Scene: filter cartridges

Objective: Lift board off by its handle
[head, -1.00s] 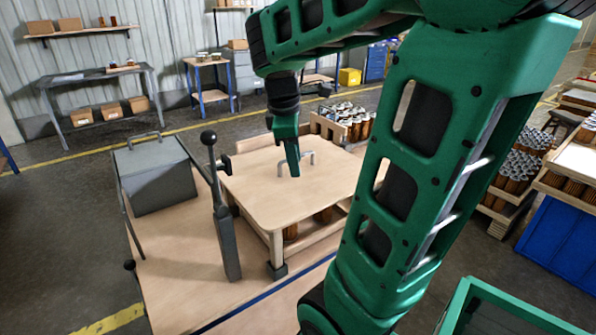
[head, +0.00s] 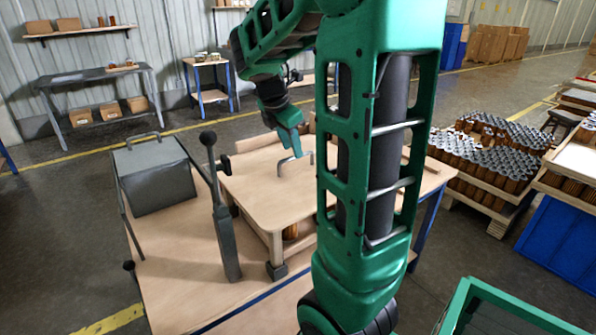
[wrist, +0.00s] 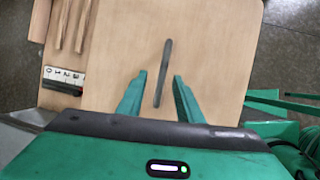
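The board (head: 262,190) is a flat light-wood panel lying level on a wooden frame with short legs on the workbench. Its grey bar handle (head: 283,170) stands up from the top. My gripper (head: 294,148) is just above the handle, pointing down. In the wrist view, my gripper (wrist: 160,78) is open, with one green finger on each side of the handle (wrist: 164,70). A gap shows on both sides of the bar. I cannot tell whether the fingertips are level with it. The board (wrist: 215,50) also fills much of the wrist view. My arm hides its right part.
A lever (head: 225,230) with a black knob stands close to the board's left edge. A grey box (head: 155,175) with a handle sits on the bench to the left. Crates of cartridges (head: 490,160) stand at the right.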

